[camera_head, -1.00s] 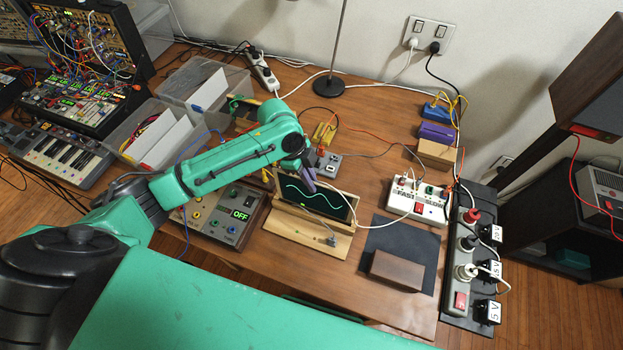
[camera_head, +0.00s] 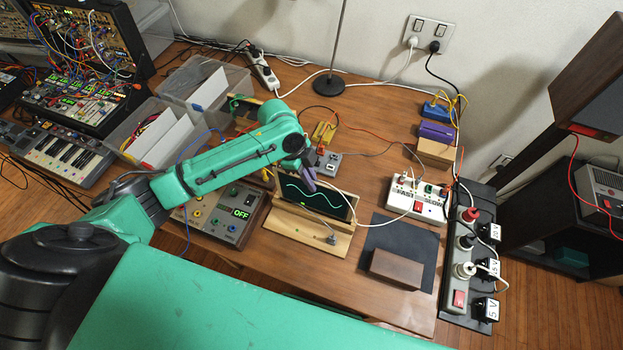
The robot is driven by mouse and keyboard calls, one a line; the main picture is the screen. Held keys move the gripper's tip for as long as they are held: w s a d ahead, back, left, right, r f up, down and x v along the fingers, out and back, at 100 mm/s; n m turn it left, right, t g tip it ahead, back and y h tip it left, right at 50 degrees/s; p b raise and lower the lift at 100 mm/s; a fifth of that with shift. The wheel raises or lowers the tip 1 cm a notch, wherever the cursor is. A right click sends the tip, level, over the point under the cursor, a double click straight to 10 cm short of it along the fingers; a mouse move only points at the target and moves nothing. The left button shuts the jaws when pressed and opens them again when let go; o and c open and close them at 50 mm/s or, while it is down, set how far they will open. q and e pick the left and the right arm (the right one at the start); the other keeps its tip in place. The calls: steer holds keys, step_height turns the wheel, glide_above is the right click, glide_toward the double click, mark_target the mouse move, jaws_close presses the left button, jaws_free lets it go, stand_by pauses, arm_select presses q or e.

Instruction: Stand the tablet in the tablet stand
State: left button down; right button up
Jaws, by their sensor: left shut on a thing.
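The tablet (camera_head: 325,204) has a black screen with a pale wavy line. It sits at the wooden tablet stand (camera_head: 302,238), leaning back with its lower edge behind the stand's front rail. My left gripper (camera_head: 309,184) reaches down from above and is shut on the tablet's upper edge, left of its middle. The gripper and wrist hide part of that edge. I cannot tell whether the tablet's lower edge is fully seated. My right gripper is not in view.
A grey box reading OFF (camera_head: 222,212) stands close left of the stand. A dark mat (camera_head: 405,240) with a brown block (camera_head: 396,268) lies to the right. A white switch box (camera_head: 418,199) and a power strip (camera_head: 467,255) stand farther right. A cable crosses near the stand.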

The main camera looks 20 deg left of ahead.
arm_select(q)
steer(key=shift+r, duration=0.1)
steer(key=shift+p, duration=0.35)
steer(key=shift+f+b, duration=1.55)
steer(key=shift+f, duration=0.95)
steer(key=c, duration=0.9)
jaws_free()
steer(key=b+v, duration=0.2)
steer(key=v, duration=1.2)
steer(key=shift+s+a+r, duration=0.1)
steer(key=shift+a+r, duration=0.05)
steer(key=shift+r, duration=0.15)
